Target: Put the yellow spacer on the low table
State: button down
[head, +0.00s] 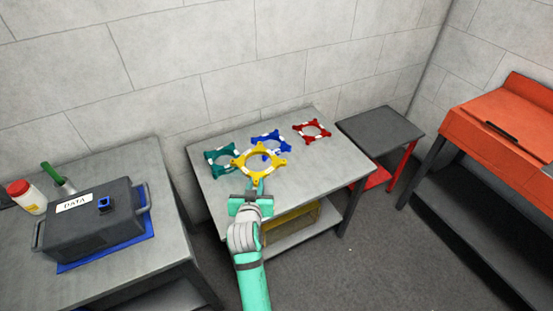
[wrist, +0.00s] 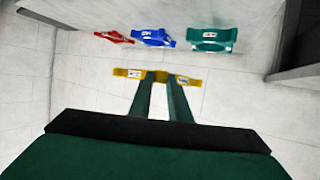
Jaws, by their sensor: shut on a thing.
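The yellow spacer (head: 259,161), a ring with several lobes and white labels, is held by my gripper (head: 258,184). In the wrist view the two green fingers close on the near edge of the yellow spacer (wrist: 132,73), seen nearly edge-on. In the head view it overlaps the middle grey table (head: 310,178), apparently held above it. A small dark-topped table with red legs (head: 381,129), which looks like the low table, stands right of the grey table; its top is bare.
Green (head: 214,163), blue (head: 271,139) and red (head: 312,130) spacers lie on the grey table. A yellow bin (head: 290,222) sits on its lower shelf. An orange cabinet (head: 505,120) stands far right. A DATA box (head: 95,222) and a red-capped bottle (head: 27,197) are on the left table.

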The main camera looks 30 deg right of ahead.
jog(key=shift+n+y, duration=0.6)
jog(key=shift+y, duration=0.1)
jog(key=a+f, duration=0.2)
jog(key=f, duration=0.2)
jog(key=a+f, duration=0.2)
jog(key=f, duration=0.2)
jog(key=a+f, duration=0.2)
jog(key=f, duration=0.1)
jog(key=shift+w+a+f, duration=0.3)
jog(key=shift+a+f, duration=0.05)
jog(key=shift+f, duration=2.3)
jog(key=shift+f, duration=0.15)
jog(key=c, duration=1.6)
grip_release()
jog(key=shift+c, duration=0.2)
